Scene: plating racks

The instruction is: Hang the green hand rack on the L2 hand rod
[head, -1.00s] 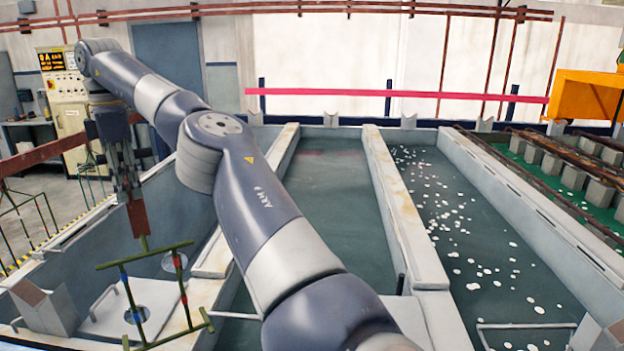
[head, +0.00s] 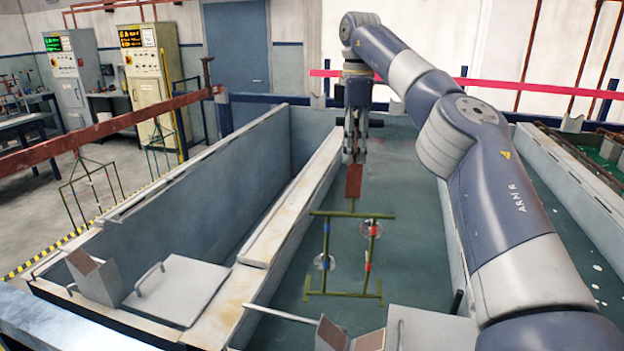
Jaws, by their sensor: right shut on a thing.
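The green hand rack (head: 342,294) is a thin green frame with blue and red bands on its uprights. Two round pale discs show at the uprights. A red plate (head: 354,182) rises from its top bar. My right gripper (head: 354,157) is shut on the top of that plate, and the rack hangs upright below it, in front of the middle tank's dark liquid. A rust-red rod (head: 105,131) runs along the left with other thin racks (head: 90,185) hanging from it. I cannot tell which rod is L2. My left gripper is out of view.
An empty-looking grey tank (head: 200,190) lies left of the rack, with a rusty-edged divider wall (head: 292,210) between them. V-shaped grey supports (head: 95,277) and lids (head: 180,290) stand at the near rims. Control cabinets (head: 152,85) stand behind.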

